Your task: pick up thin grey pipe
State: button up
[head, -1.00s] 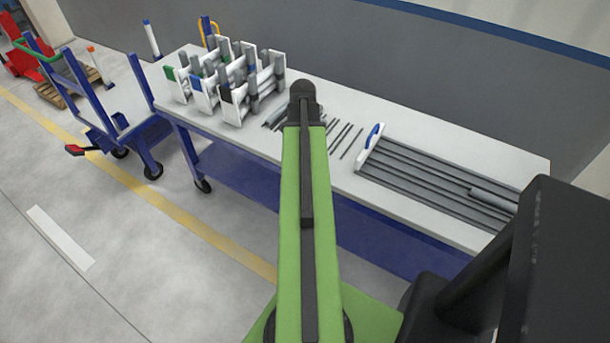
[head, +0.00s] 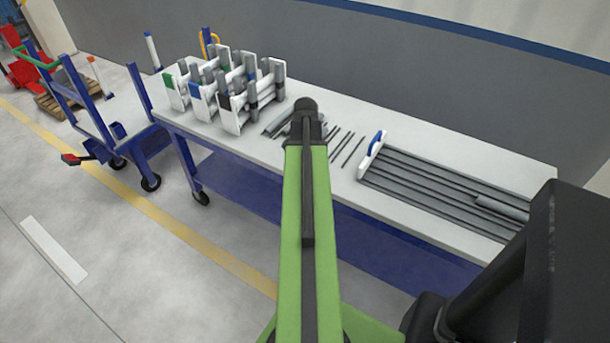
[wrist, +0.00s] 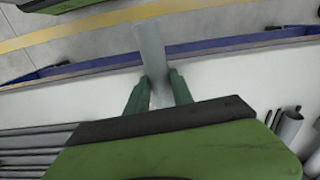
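In the wrist view, my gripper (wrist: 159,82) has its two green fingers against the sides of a grey pipe (wrist: 151,45). The pipe sticks out beyond the fingertips, across the table's blue edge in the picture. Its near end is hidden between the fingers, and I cannot tell whether it is the thin kind. In the head view, my gripper is hidden behind my green arm. Several thin dark-grey pipes (head: 345,148) lie on the white table (head: 290,165) just right of the arm. Wider grey pipes (head: 278,120) lie left of it, partly hidden.
White racks (head: 233,120) with grey pipes stand at the table's left end. A tray (head: 366,165) of long grey pipes lies on the right. A blue trolley (head: 132,140) stands left of the table. The floor in front is clear.

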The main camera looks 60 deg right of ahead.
grip_shut()
jog(key=shift+r, duration=0.1)
jog(key=shift+r+p, duration=0.25)
jog(key=shift+p, duration=0.15)
jog(key=r+p, duration=0.2)
jog(key=s+r+p, duration=0.1)
jog(key=r+p, duration=0.1)
jog(key=shift+r, duration=0.3)
jog(key=s+d+r+p, duration=0.1)
jog(key=s+r+p, duration=0.4)
jog(key=s, duration=0.5)
jog(key=shift+s+d+r+p, duration=0.2)
jog(key=shift+s+r+p, duration=0.15)
jog(key=shift+p, duration=0.25)
